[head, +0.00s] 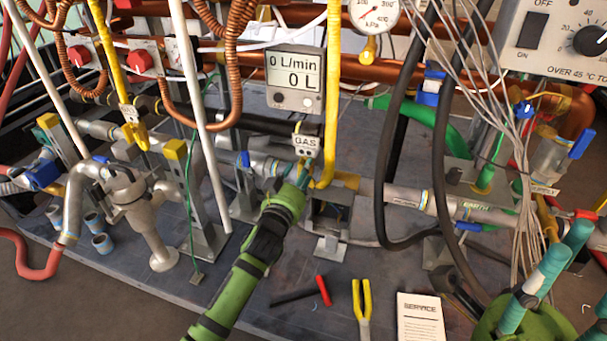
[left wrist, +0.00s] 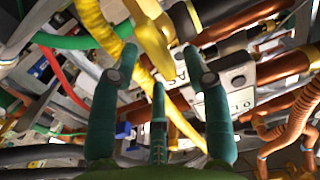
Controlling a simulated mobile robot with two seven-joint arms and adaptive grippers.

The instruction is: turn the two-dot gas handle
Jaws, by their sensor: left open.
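A white GAS tag with two dots (head: 306,146) hangs beside the yellow gas pipe (head: 331,100), below the flow meter. My left gripper (head: 302,174) is just under the tag, its fingertips hiding much of the valve there. In the left wrist view a flat yellow handle (left wrist: 155,42) lies at the fingertips of my left gripper (left wrist: 158,68). The fingers are spread and I cannot tell whether they touch it. My right gripper (head: 562,272) is at the lower right, fingers apart, with nothing seen between them.
A flow meter (head: 295,78) hangs above. Black hoses (head: 442,150) and thin cables (head: 500,130) hang to the right. A white pipe (head: 190,90) stands left.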

